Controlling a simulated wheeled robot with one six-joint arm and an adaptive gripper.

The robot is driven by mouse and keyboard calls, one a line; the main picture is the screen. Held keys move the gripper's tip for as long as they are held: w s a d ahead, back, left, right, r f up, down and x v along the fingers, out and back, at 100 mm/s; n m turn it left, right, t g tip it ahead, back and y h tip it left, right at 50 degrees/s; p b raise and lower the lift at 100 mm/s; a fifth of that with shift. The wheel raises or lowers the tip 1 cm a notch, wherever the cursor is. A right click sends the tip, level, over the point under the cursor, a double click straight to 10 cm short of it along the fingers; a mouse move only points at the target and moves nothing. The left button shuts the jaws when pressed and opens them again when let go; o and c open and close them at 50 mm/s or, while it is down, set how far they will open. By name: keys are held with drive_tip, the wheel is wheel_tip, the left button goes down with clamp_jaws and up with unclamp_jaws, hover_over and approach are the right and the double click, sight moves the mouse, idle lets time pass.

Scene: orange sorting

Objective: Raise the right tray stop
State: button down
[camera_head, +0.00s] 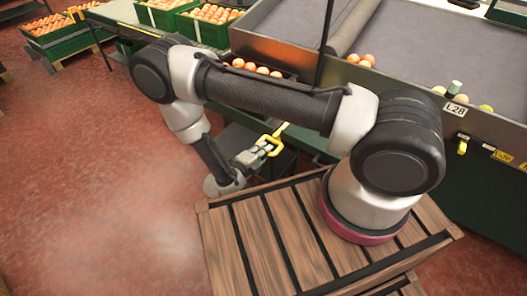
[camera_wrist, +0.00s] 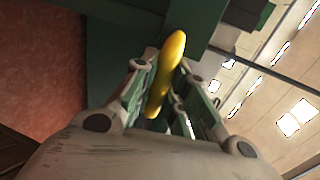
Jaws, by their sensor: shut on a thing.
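A second yellow handle (camera_head: 462,147) hangs on the green front farther right. I cannot tell from the frames how high the stop behind the held handle sits.
Several oranges lie along the lower edge of the grey sorting table (camera_head: 420,60), above the gripper. A label reading L28 (camera_head: 456,109) is on its edge. Green crates of oranges (camera_head: 66,45) stand at the back left. Red floor (camera_head: 90,190) is open on the left.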

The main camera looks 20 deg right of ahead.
wheel_tip(320, 180, up, 5)
drive_tip(key=shift+f, duration=0.2)
drive_tip(key=c, duration=1.5)
unclamp_jaws()
drive_tip(key=shift+r, duration=0.1)
drive_tip(key=shift+o, duration=0.4)
drive_tip(key=v, duration=0.7)
drive_tip(key=shift+a, duration=0.25)
drive_tip(key=shift+s, duration=0.15)
